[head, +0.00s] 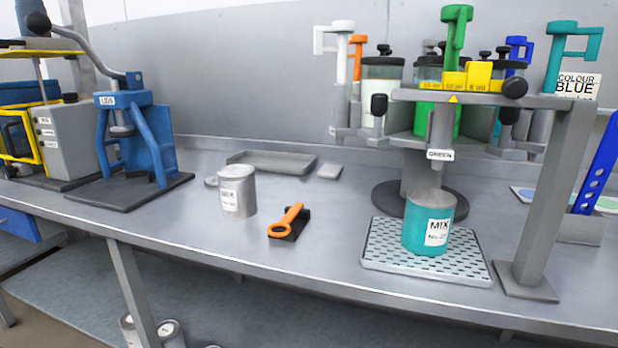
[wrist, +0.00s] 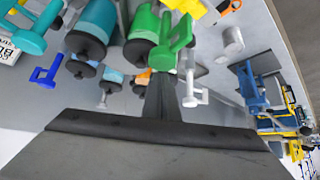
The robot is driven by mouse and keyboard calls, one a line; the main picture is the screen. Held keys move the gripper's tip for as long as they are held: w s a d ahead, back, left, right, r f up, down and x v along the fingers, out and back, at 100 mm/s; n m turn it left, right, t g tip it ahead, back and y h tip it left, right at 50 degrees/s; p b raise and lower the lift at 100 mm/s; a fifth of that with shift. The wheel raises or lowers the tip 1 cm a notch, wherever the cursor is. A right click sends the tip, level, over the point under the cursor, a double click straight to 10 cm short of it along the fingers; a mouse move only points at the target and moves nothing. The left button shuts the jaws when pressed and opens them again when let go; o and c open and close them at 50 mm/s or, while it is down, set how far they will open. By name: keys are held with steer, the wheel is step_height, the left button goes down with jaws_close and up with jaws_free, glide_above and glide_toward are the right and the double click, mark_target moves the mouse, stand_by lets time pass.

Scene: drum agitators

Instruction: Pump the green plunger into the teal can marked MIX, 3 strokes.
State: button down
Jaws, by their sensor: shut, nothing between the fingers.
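The green plunger (head: 456,35) stands up at the top of the dispenser, with its handle well above a yellow scale block (head: 467,77). A spout with a GREEN label (head: 440,154) hangs below it. The teal can marked MIX (head: 418,238) stands upright on a perforated tray (head: 375,262), under that spout. In the wrist view my gripper (wrist: 163,82) is shut and empty. The green plunger (wrist: 180,32) shows just beyond its fingertips there; I cannot tell whether they touch. My gripper is not in the head view.
White (head: 340,40), orange (head: 357,55), blue (head: 518,48) and teal (head: 568,50) plungers crowd round the carousel. A grey post (head: 550,195) stands right of the can. The front bench between is clear.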

steer(key=shift+f, duration=0.25)
stand_by(0.3)
steer(key=shift+f, duration=1.7)
steer(key=shift+r, duration=1.95)
steer(key=shift+f, duration=0.1)
steer(key=shift+f, duration=1.85)
steer(key=shift+r, duration=1.95)
steer(key=shift+f, duration=0.2)
